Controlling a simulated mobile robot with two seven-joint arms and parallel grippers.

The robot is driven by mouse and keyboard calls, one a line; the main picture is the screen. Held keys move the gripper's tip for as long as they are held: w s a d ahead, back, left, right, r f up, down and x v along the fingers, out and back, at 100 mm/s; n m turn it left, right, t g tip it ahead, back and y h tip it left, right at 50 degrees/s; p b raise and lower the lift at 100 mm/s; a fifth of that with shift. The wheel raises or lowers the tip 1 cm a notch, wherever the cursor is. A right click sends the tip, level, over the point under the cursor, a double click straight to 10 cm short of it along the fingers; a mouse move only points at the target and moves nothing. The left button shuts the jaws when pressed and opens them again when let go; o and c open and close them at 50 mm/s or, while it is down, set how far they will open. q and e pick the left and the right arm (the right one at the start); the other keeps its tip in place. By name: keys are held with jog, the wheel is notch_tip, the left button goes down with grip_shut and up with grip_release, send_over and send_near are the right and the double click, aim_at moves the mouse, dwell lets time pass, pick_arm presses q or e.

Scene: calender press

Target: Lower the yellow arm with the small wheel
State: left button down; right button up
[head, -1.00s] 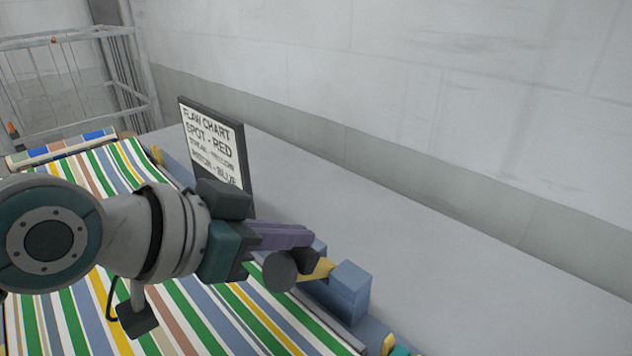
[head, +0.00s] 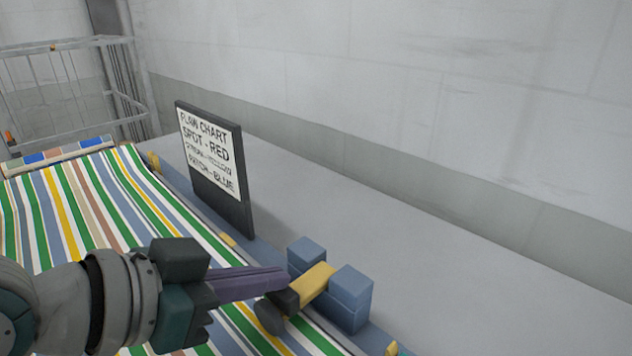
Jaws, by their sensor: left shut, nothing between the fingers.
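The yellow arm (head: 316,283) sits between two blue blocks, the rear one (head: 306,252) and the front one (head: 350,292). A small dark wheel (head: 269,317) is at the arm's left end, over or on the striped cloth; I cannot tell if it touches. My left gripper (head: 284,281) comes in from the left, its purple fingers shut with nothing between them. The fingertips are at the arm's dark end piece, just above the wheel; I cannot tell whether they touch it. My right gripper is not in view.
The striped cloth (head: 75,215) covers the bed at left. A flaw chart board (head: 212,160) stands upright on the blue edge rail behind the blocks. A grey wire cage (head: 60,90) is at the far left. The grey surface at right is clear.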

aim_at(273, 301)
pick_arm(q)
jog(key=shift+s+a+f, duration=0.15)
jog(key=shift+a+f, duration=0.05)
jog(key=shift+f, duration=0.3)
jog(key=shift+s+a+f, duration=0.15)
jog(key=shift+s+f, duration=0.05)
jog(key=shift+f, duration=0.25)
jog(key=shift+s+a+f, duration=0.15)
jog(key=shift+a+f, duration=0.05)
jog(key=shift+f, duration=0.3)
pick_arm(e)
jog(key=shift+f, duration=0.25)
pick_arm(q)
notch_tip(273, 301, up, 6)
jog(key=p, duration=0.4)
jog(key=s+a+f+b, duration=0.1)
jog(key=s+a+b, duration=0.1)
jog(key=s+a, duration=0.1)
jog(key=s+a+f+b, duration=0.1)
jog(key=s+a, duration=0.1)
jog(key=shift+s+f, duration=0.1)
jog(key=shift+f, duration=0.25)
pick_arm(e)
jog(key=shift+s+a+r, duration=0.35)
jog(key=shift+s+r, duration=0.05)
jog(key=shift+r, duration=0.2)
pick_arm(q)
jog(key=shift+s+a, duration=0.3)
